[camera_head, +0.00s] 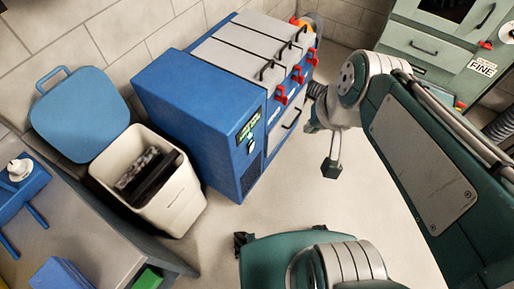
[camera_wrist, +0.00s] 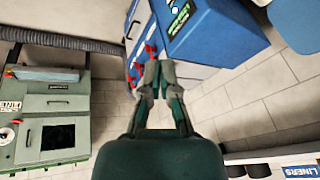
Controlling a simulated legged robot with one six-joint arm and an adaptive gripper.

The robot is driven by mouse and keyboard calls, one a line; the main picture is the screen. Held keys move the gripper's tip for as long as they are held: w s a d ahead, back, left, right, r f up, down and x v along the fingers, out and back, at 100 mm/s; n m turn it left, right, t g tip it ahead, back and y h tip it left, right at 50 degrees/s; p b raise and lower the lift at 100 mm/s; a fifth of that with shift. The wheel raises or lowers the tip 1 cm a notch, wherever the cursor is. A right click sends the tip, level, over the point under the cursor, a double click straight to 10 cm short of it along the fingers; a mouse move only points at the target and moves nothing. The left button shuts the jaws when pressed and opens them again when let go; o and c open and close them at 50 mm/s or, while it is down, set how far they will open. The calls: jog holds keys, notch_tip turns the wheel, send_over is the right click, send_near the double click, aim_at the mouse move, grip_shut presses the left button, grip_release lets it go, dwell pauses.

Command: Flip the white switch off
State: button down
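The blue machine (camera_head: 193,115) stands in the middle of the head view. A small pale piece (camera_head: 251,146) sits under the green display (camera_head: 249,125) on its front and may be the white switch. It is too small to read its position. In the wrist view the display (camera_wrist: 180,17) is at the top, and the switch is not clear. My gripper (camera_wrist: 158,72) shows in the wrist view with its fingertips together and nothing visible between them. It appears apart from the machine, which lies beyond it. I cannot clearly make out the fingertips in the head view.
Several red handles (camera_head: 281,94) stick out from the machine's front. A cream bin (camera_head: 170,205) with dark contents and a blue lid (camera_head: 80,115) stand left. A green cabinet (camera_head: 430,45) is at the back right. A grey table (camera_head: 90,245) is lower left.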

jog(key=w+a+f+m+g+y, duration=0.1)
jog(key=w+a+f+m+y, duration=0.1)
jog(key=w+f+m+y, duration=0.4)
jog(key=w+a+f+m+g+y, duration=0.15)
jog(key=w+f+m, duration=0.35)
jog(key=w+f, duration=0.55)
jog(key=d+f+m+t, duration=0.2)
jog(key=f+m, duration=0.4)
jog(key=f, duration=0.7)
jog(key=w+d+f+m+t+h, duration=0.1)
jog(key=d+f+m+t, duration=0.1)
jog(key=f+m, duration=0.5)
notch_tip(320, 180, down, 6)
jog(key=shift+w+d+f+t, duration=0.25)
jog(key=shift+d+t, duration=0.1)
jog(key=shift+t, duration=0.1)
send_near(252, 148)
jog(key=shift+x, duration=3.5)
